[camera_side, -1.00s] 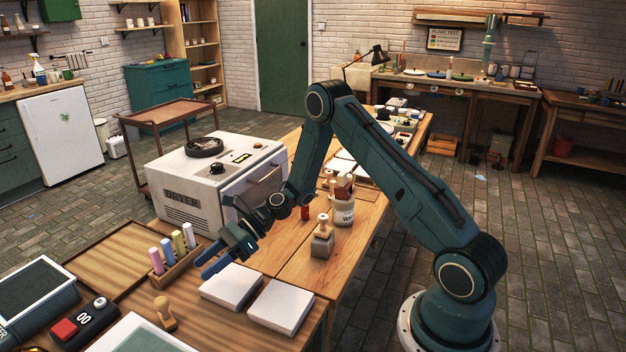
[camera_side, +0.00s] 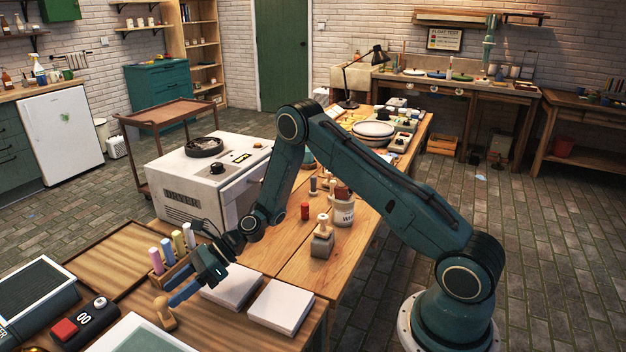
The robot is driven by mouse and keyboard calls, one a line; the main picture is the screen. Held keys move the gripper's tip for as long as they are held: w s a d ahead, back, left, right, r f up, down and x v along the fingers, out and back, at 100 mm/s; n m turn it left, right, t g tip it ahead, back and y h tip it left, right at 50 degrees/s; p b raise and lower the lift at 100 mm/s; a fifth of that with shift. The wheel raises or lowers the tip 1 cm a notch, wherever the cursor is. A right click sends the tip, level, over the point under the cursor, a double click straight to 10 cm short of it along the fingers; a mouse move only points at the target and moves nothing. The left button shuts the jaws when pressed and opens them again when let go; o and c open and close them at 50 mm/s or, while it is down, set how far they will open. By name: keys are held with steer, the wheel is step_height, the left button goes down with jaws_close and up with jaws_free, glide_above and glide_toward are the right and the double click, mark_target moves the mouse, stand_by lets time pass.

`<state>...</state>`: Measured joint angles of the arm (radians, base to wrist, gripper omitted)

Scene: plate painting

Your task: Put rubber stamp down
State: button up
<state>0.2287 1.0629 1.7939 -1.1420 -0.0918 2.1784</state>
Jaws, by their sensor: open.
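A small wooden-handled rubber stamp (camera_side: 167,318) stands upright on the table near the front left. My gripper (camera_side: 176,292) is low above the table, its blue fingers open and pointing down-left. Its fingertips are right by the stamp's round knob, and I cannot tell whether they touch it or stand around it. No object shows lifted in the gripper. A second stamp-like piece, with a wooden knob on a grey block (camera_side: 322,244), stands farther right on the table.
A rack of coloured sticks (camera_side: 178,268) is just behind my gripper. Two white square stacks (camera_side: 281,306) lie to the right. A red-button timer (camera_side: 78,322) and a screen frame are at the left. The dryer (camera_side: 195,190) stands behind.

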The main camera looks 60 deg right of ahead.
mark_target(165, 298)
steer(key=shift+x, duration=2.35)
steer(key=shift+c, duration=0.4)
steer(key=c, duration=1)
steer(key=shift+r, duration=0.25)
step_height(165, 298, up, 20)
steer(key=shift+f, duration=0.2)
steer(key=shift+d, duration=0.15)
steer(key=s+d+m+t+h, duration=0.2)
steer(key=d+m, duration=0.1)
steer(key=d, duration=0.2)
steer(key=s+d+f+m+t+h, duration=0.1)
steer(key=s+d+m+t+h, duration=0.1)
steer(key=d, duration=0.3)
steer(key=s+d+f+m+t+h, duration=0.1)
steer(key=s+d+m+t+h, duration=0.2)
steer(key=d+m+h, duration=0.1)
steer(key=shift+s+d+f, duration=0.1)
steer(key=shift+s+d, duration=0.05)
steer(key=shift+d, duration=0.3)
steer(key=shift+s+d+f, duration=0.1)
steer(key=shift+d, duration=0.35)
